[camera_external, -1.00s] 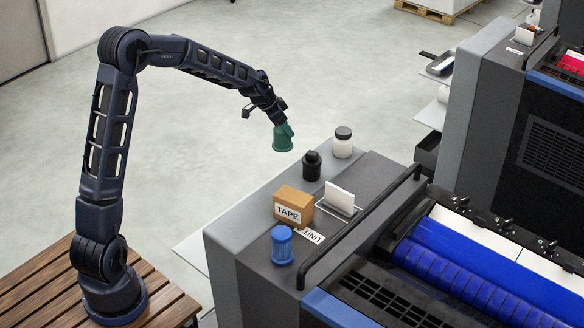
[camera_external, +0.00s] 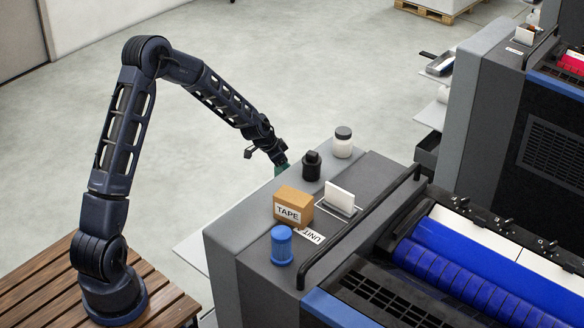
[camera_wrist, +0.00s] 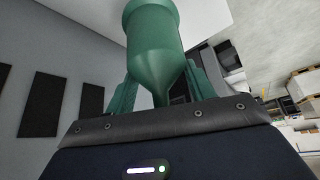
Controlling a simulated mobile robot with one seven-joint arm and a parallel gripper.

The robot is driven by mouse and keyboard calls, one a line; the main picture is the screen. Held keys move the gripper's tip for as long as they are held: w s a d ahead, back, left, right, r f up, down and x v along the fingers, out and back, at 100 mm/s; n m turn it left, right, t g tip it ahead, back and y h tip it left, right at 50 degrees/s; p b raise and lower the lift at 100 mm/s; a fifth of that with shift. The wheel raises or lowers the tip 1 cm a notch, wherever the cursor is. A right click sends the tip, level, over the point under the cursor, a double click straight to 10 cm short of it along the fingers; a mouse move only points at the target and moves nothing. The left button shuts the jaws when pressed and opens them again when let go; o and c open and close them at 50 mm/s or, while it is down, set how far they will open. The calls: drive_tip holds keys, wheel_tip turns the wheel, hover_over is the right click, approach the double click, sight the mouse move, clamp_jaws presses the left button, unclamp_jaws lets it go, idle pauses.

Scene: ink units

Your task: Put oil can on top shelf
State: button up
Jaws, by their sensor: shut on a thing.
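The green oil can (camera_wrist: 152,35) shows large in the wrist view, with a rounded body tapering to a narrow spout that points toward my wrist. My gripper (camera_wrist: 163,78) is shut on it, with a green finger on each side. In the external view my gripper (camera_external: 279,162) is low beside the far left edge of the ink unit. Only a sliver of the green can (camera_external: 281,169) shows there; the unit hides the rest. A pale ledge (camera_external: 187,247) sticks out from the unit's left side. I cannot tell which shelf is the top one.
On the grey unit top (camera_external: 237,232) stand a blue container (camera_external: 281,246), a tape box (camera_external: 293,206), a black bottle (camera_external: 311,167) and a white jar (camera_external: 342,143). A handrail (camera_external: 361,227) runs along the unit. Open floor lies beyond the arm.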

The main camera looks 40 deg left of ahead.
drive_tip(key=shift+f, duration=1.85)
drive_tip(key=shift+f, duration=0.1)
drive_tip(key=o, duration=1.6)
drive_tip(key=shift+o, duration=0.2)
drive_tip(key=v, duration=1.2)
drive_tip(key=s+d+r+n+y, duration=0.1)
drive_tip(key=s+d+r, duration=0.1)
drive_tip(key=s+r, duration=0.85)
drive_tip(key=s+d+r+n+y, duration=0.1)
drive_tip(key=s+d+r, duration=0.1)
drive_tip(key=s+r, duration=0.9)
drive_tip(key=s+r+n, duration=0.1)
drive_tip(key=s+n, duration=0.1)
drive_tip(key=s, duration=1)
drive_tip(key=s+a+r+n+y, duration=0.1)
drive_tip(key=s+r+n, duration=0.1)
drive_tip(key=s, duration=1.1)
drive_tip(key=shift+a+r+g, duration=0.25)
drive_tip(key=shift+r+g, duration=0.05)
